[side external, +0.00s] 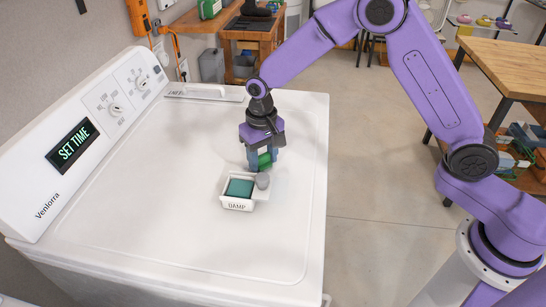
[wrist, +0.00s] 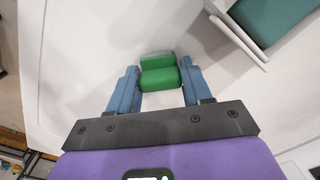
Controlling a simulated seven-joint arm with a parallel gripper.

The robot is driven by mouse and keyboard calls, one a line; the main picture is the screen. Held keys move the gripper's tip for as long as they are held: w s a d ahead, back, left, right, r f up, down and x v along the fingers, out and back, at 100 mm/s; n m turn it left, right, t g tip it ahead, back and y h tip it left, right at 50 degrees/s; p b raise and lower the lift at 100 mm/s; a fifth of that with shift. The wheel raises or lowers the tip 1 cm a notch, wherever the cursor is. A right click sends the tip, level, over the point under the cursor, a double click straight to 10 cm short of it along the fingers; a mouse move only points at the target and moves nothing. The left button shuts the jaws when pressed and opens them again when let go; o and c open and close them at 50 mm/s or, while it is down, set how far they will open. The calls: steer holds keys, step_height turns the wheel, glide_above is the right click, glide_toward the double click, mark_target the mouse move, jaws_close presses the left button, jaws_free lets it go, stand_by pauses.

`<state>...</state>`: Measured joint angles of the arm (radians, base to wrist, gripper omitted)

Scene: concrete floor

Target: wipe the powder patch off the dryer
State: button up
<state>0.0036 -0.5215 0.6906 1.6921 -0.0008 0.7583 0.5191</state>
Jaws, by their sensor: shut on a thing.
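My gripper (side external: 260,160) is shut on a green block (side external: 264,161), possibly a sponge or wiper, just behind the white tray. In the wrist view the green block (wrist: 159,76) sits between my blue fingertips (wrist: 158,88). I cannot tell whether it touches the top. The dryer (side external: 130,205) is white with a flat top. A small white tray (side external: 237,205) marked "DAMP" stands on it, holding a teal pad (side external: 240,187). The tray's edge (wrist: 236,36) and teal pad (wrist: 280,15) show at upper right in the wrist view. I cannot make out the powder patch in either view.
The control panel (side external: 90,140) with knobs and a "SET TIME" display rises at the left. The dryer top left of and in front of the tray is clear. A wooden table (side external: 505,70) stands off right.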

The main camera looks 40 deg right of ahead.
mark_target(282, 170)
steer(key=shift+w+a, duration=2.3)
steer(key=shift+a, duration=0.1)
steer(key=shift+s+d, duration=4)
steer(key=shift+d, duration=0.1)
step_height(282, 170, up, 8)
steer(key=shift+r, duration=0.1)
